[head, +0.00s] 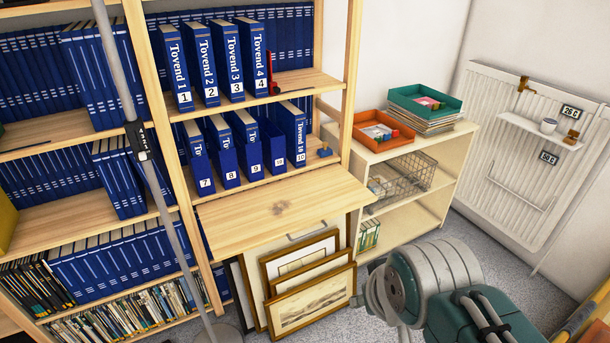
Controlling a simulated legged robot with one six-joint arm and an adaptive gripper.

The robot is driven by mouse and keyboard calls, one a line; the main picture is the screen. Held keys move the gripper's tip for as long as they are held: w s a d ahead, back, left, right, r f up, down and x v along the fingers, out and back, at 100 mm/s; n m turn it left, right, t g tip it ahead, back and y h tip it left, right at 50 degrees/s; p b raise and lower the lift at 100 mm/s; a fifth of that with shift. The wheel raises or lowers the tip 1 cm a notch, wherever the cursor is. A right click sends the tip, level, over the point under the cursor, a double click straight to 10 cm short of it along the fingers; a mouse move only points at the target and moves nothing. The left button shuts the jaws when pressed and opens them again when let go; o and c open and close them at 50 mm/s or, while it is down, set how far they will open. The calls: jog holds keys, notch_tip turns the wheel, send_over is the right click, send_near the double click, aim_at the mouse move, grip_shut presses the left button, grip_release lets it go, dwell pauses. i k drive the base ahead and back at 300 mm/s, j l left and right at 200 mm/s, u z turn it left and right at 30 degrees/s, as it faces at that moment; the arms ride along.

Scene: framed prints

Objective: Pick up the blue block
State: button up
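Many blue-spined volumes fill the shelves. On the upper shelf, several numbered blue volumes (200,60) stand upright and lean slightly. On the shelf below, more numbered blue volumes (224,150) stand in a row, with a shorter blue volume (273,142) among them.
A bare wooden board (285,212) juts out below the volumes. Framed prints (312,298) lean underneath. A grey pole (165,190) crosses the left shelves. A low cabinet (440,215) carries an orange tray (383,141) and a teal tray (427,112).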

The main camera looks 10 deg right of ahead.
aim_at(325, 151)
jog(key=i+l+z, duration=0.1)
jog(key=i, duration=0.5)
jog(key=i+l, duration=0.25)
jog(key=i, duration=0.4)
jog(key=z, duration=0.05)
